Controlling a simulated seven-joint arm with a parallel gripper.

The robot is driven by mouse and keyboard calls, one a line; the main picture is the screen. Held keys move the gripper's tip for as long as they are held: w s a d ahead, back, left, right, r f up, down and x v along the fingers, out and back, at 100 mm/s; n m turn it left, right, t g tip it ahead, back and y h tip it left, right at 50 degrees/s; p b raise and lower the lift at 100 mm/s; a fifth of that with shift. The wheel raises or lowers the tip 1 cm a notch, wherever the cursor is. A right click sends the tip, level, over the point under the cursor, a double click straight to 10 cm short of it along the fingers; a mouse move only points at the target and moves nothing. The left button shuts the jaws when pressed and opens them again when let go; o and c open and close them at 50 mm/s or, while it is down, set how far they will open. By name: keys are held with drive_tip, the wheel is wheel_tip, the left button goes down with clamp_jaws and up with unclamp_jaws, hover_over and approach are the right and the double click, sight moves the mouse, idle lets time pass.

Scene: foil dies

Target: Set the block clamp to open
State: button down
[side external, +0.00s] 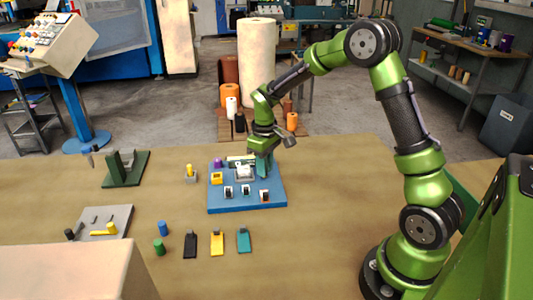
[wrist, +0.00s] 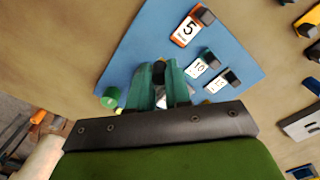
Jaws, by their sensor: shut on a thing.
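The blue base plate (side external: 225,205) lies on the table and carries several small fittings, with a pale fixture (side external: 244,172) near its middle. My gripper (side external: 263,168) reaches down at the plate's back right. In the wrist view its teal fingers (wrist: 158,88) are closed around a small dark piece (wrist: 158,70), over the blue plate (wrist: 145,40). This piece may be the clamp's handle, but the fingers hide most of it. I cannot clearly tell the block clamp or its position. A green round knob (wrist: 110,97) shows beside the fingers.
Number tags 5 (wrist: 186,31), 10 (wrist: 199,68) and 15 (wrist: 216,84) stand near the fingers. Black (side external: 190,245), yellow (side external: 217,243) and teal (side external: 243,240) pieces lie in front. Table right of the plate is clear.

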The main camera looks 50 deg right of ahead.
drive_tip(key=shift+s+d+r+n, duration=0.1)
drive_tip(key=shift+d+n, duration=0.1)
drive_tip(key=shift+n, duration=0.3)
drive_tip(key=c, duration=1.1)
unclamp_jaws()
drive_tip(key=shift+s, duration=0.1)
drive_tip(key=shift+o, duration=0.2)
wheel_tip(320, 180, up, 17)
